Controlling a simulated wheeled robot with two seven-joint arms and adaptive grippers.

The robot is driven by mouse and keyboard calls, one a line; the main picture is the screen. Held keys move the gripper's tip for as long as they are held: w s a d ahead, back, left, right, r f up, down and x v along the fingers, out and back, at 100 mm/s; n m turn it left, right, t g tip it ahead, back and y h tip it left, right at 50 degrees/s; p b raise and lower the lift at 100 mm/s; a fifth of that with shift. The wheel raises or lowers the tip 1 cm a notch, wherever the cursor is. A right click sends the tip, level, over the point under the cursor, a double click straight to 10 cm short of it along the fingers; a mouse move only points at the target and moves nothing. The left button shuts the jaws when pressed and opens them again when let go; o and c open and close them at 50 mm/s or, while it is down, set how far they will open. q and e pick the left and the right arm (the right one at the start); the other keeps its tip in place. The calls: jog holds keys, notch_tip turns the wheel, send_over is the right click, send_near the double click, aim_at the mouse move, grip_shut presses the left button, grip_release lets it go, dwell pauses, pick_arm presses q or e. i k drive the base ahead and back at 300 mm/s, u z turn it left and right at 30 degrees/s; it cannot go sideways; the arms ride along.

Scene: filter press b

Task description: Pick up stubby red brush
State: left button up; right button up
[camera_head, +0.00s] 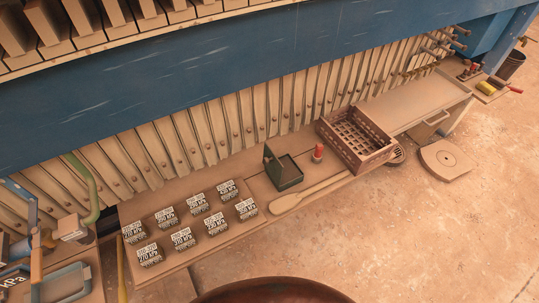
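A short, stubby red object (318,152) stands on the tan bench, between a small dark green open box and a brown crate. It may be the stubby red brush, but it is too small to tell bristles. Another small red item (474,68) sits at the far upper right, and a red-handled tool (511,88) lies close to it beside a yellow block. Neither of my grippers shows in the head view.
The brown slatted crate (357,139) stands right of the red object, the green box (283,171) left. A long wooden paddle (309,190) lies in front. Several labelled blocks (183,239) fill the bench's left part. A blue beam (240,65) runs behind. The floor in front is largely clear.

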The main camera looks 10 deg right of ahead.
aim_at(318, 156)
jog(key=z, duration=2.25)
jog(key=i, duration=2.65)
jog(key=u, duration=0.45)
